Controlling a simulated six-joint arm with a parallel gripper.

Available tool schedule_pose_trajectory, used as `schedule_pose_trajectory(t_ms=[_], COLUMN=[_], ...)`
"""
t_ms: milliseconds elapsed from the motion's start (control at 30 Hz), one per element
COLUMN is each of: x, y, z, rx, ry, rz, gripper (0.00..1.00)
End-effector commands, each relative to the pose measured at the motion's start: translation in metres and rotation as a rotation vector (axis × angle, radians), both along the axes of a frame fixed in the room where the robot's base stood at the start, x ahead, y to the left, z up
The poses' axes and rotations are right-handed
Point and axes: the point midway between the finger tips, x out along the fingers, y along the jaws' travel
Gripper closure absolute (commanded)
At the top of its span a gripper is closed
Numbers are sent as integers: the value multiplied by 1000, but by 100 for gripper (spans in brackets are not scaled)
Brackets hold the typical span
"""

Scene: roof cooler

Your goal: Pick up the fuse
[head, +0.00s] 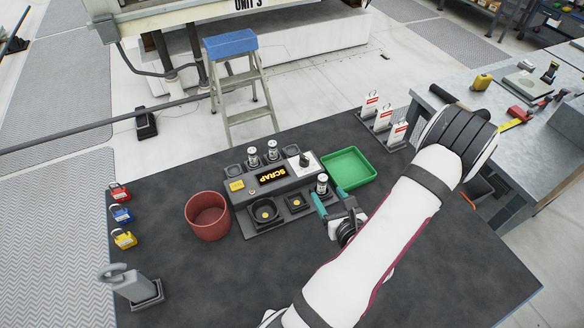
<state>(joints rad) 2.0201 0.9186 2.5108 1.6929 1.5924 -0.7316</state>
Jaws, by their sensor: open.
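Three small upright cylinders with white bodies and metal ends look like fuses. One fuse (322,184) stands at the right end of the dark SCRAP unit (245,201). The other two, a left one (253,157) and a right one (272,151), stand along the unit's back edge. My gripper (332,196) has teal fingers, open, close to the fuse at the right end. The fingers look spread to either side of its lower part. I cannot tell whether they touch it.
A red-brown bin (207,222) stands left of the unit and a green tray (348,168) behind right. Tagged white holders (383,120) stand at the back right. Coloured padlocks (121,214) and a grey lever device (132,287) sit at the left. The front tabletop is mostly clear.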

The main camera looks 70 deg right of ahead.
Motion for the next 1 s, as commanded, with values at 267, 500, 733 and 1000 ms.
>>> schedule_pose_trajectory(t_ms=[267, 500, 733, 1000], x=[18, 34, 34, 34], y=[-33, -57, -57, -57], z=[-19, -31, -31, -30], rx=[4, 5, 5, 5], ry=[2, 1, 0, 0], rz=[-14, -17, -18, -17], gripper=[33, 33, 44, 93])
